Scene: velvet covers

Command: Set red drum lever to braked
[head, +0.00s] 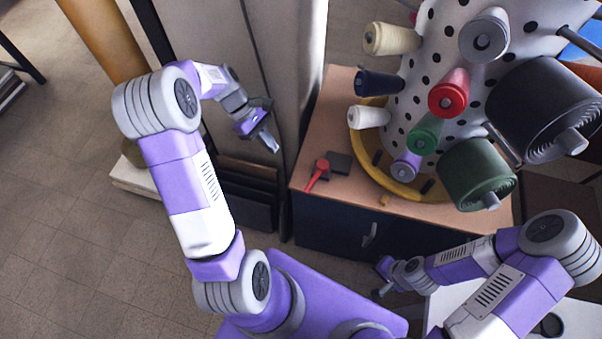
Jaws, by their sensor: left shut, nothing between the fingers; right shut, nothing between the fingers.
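A red lever (318,174) sits on the top of a wooden-topped cabinet, near its left front edge. Its handle points down and slightly left in the head view, and its round hub is at the upper end, beside a dark block (340,163). A red spool (448,92) is on the white, dark-dotted drum (455,50). My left gripper (273,143) is shut and empty, to the upper left of the lever and apart from it. My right gripper (380,292) is shut and empty, low in front of the cabinet.
The drum stands on a yellow round base (362,151) on the cabinet top (310,135). Green (470,180) and black (530,110) rolls stick out at right. Tall pale panels (285,60) stand left of the cabinet. Open floor (70,200) lies at far left.

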